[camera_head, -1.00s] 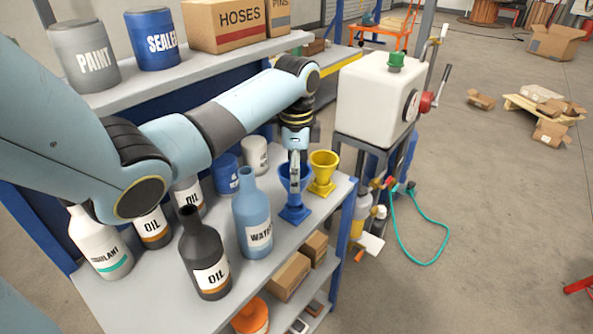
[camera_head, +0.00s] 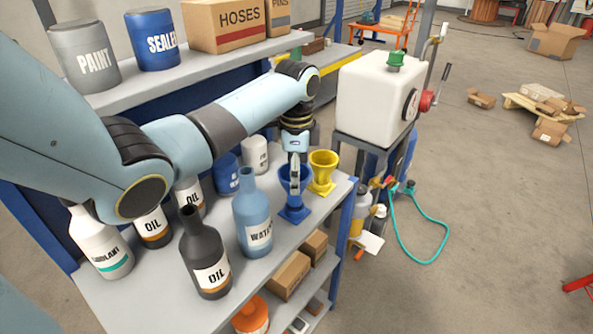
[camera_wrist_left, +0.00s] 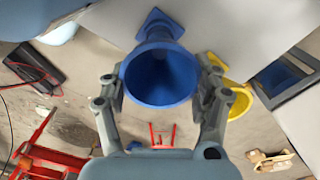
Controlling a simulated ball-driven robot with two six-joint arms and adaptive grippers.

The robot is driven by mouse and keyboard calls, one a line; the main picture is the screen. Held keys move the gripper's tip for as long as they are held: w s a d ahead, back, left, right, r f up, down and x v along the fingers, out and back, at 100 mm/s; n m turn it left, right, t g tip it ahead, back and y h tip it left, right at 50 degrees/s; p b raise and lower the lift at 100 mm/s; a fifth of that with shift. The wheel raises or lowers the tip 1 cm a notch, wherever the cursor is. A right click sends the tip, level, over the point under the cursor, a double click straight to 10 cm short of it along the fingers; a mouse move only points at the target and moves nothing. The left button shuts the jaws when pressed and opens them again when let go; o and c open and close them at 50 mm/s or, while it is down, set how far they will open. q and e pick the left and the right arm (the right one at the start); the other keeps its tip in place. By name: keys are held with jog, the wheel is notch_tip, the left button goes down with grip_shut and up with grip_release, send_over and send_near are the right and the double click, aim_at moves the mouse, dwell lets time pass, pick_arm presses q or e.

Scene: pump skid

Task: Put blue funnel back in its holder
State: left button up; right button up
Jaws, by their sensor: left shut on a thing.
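The blue funnel (camera_head: 285,186) stands upright at the right end of the bench shelf, over its blue square-based holder (camera_head: 294,215). My left gripper (camera_head: 295,173) reaches down from above and is shut on the funnel. In the left wrist view the funnel (camera_wrist_left: 160,77) sits between both fingers, its round mouth facing the camera. The holder's base (camera_wrist_left: 160,22) shows just past the rim. The funnel's lower end is hidden, so I cannot tell whether it is fully seated. My right gripper is not in view.
A yellow funnel (camera_head: 322,172) stands close on the right. A blue water bottle (camera_head: 252,215) and a black oil bottle (camera_head: 205,255) stand to the left. A white tank (camera_head: 375,95) stands beyond the shelf's right end. The upper shelf (camera_head: 200,72) runs above the bottles.

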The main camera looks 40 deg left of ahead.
pick_arm(q)
jog(key=shift+f+b, duration=0.55)
jog(key=shift+f, duration=0.8)
jog(key=o, duration=1.5)
notch_tip(320, 180, up, 12)
